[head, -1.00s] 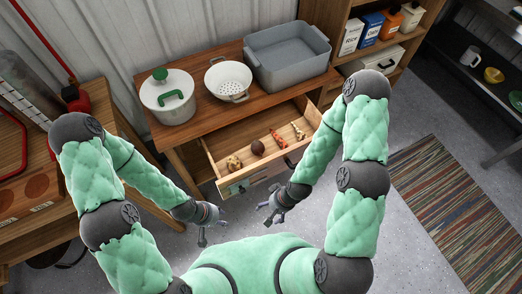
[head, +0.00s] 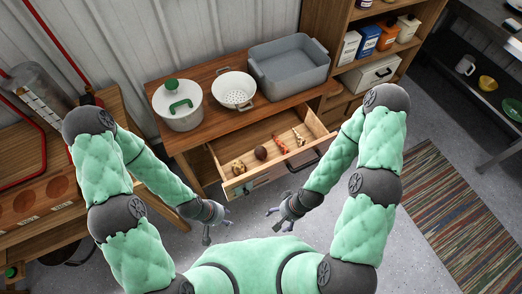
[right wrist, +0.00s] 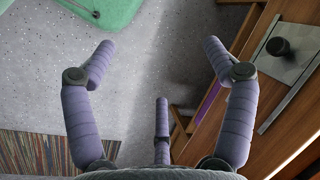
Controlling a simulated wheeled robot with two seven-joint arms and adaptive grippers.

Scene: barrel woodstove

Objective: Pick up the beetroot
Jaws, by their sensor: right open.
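The beetroot (head: 261,153) is a dark red-brown round thing in an open wooden drawer (head: 222,158) under the table. It lies between a knobbly tan root (head: 238,167) and an orange carrot-like thing (head: 280,143). My right gripper (head: 277,219) is in front of the drawer, apart from it, open and empty. In the right wrist view its fingers (right wrist: 160,62) are spread over the grey floor, with the wooden furniture at the right. My left gripper (head: 217,226) hangs in front and to the left of the drawer; its fingers are too small to judge.
On the table (head: 208,127) above the drawer stand a white lidded pot (head: 179,112), a white colander (head: 234,90) and a grey tub (head: 289,72). Another small light thing (head: 299,135) lies in the drawer's right end. A striped rug (head: 455,225) lies at the right.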

